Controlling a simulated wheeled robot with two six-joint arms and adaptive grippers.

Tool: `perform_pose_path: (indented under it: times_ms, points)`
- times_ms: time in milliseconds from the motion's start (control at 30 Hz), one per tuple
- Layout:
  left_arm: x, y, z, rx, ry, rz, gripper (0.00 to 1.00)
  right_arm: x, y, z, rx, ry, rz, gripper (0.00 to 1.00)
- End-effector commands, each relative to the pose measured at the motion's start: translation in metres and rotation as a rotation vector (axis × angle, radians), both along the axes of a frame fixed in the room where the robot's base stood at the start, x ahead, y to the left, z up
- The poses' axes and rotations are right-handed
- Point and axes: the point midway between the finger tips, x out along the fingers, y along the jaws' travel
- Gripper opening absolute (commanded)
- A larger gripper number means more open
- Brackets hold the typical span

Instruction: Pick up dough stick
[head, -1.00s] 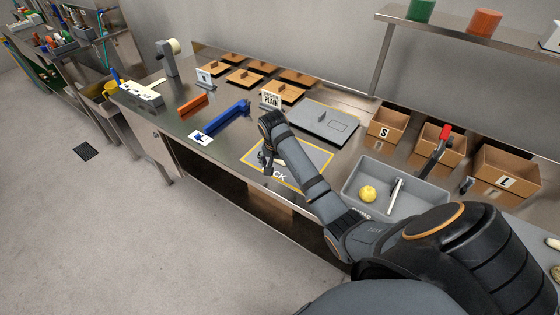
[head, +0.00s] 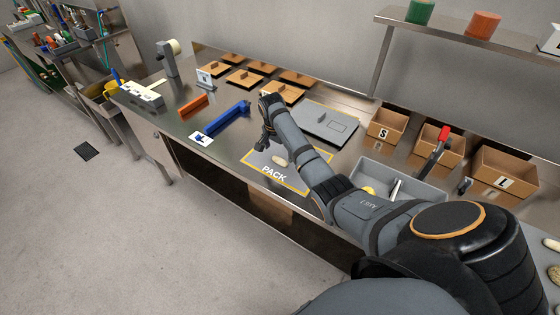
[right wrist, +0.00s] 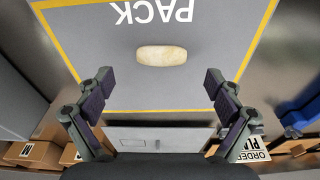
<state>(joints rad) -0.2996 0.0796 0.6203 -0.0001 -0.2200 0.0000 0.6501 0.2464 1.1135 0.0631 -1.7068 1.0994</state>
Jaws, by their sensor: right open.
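The dough stick (head: 280,162) is a short, pale, rounded piece lying on the grey PACK mat (head: 292,182) with a yellow border. In the right wrist view the dough stick (right wrist: 161,55) lies crosswise on the mat (right wrist: 220,35), beyond the space between the fingertips. My right gripper (head: 266,143) is above the mat's far left side. In the right wrist view my right gripper (right wrist: 159,80) is open, with nothing between its fingers. The dough stick is apart from both fingers. My left gripper is not in view.
A blue tool (head: 225,122) and an orange block (head: 193,107) lie left of the mat. A grey plate (head: 325,123) is behind it. A grey tray (head: 425,190) and cardboard boxes (head: 386,125) stand to the right, partly behind my arm.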

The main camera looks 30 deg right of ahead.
Motion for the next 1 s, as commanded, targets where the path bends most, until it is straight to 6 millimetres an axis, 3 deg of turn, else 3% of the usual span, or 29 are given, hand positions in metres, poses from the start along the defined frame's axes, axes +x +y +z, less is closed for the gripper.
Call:
perform_pose_path:
  times_ms: [200,500,900,1000]
  points:
    - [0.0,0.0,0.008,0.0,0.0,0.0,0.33,0.003,-0.004,-0.035,0.002,0.004,0.001,0.92]
    - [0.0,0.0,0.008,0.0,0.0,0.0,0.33,0.004,-0.005,-0.042,0.001,0.0,0.001,0.91]
    - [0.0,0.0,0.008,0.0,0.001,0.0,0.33,0.004,-0.005,-0.042,0.0,0.001,0.001,0.37]
    - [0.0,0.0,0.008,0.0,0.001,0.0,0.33,0.004,-0.006,-0.042,0.0,0.001,0.001,0.36]
